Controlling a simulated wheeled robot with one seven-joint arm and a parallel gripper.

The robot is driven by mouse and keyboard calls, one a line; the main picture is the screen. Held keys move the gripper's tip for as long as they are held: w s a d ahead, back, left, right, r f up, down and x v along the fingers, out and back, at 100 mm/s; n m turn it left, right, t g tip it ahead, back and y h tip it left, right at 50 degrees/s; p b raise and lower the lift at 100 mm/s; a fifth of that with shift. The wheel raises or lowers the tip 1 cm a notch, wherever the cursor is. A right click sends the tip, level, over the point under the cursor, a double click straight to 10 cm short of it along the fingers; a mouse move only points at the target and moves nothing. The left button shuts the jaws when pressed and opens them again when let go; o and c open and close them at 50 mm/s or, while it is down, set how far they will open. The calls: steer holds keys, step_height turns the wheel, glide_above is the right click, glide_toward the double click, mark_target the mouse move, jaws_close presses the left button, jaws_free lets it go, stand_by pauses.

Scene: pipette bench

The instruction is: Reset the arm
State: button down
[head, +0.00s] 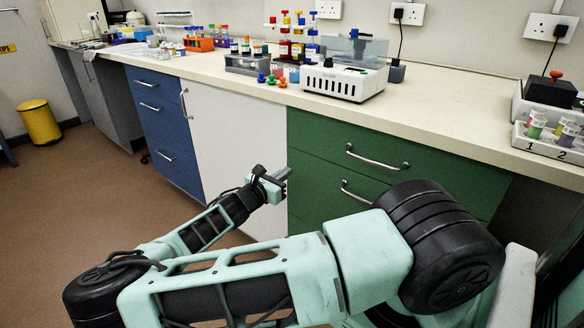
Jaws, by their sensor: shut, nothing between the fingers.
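My gripper (281,174) is at the end of my folded arm, in front of the white cupboard door and the edge of the green drawers. It is shut and empty, below the level of the bench top. It looks apart from the cabinets, though the exact gap is hard to tell. My arm spans the lower part of the head view, with the forearm bent back towards the gripper.
The bench top (440,105) runs along the wall above. It carries a white machine (343,82), colourful bottle racks and an orange rack (199,44). A numbered white rack (549,143) stands at right. Drawer handles (376,158) stick out. A yellow bin (39,122) stands on open floor at left.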

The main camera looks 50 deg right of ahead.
steer(key=a, duration=0.5)
steer(key=shift+s+a, duration=0.1)
steer(key=shift+s, duration=0.05)
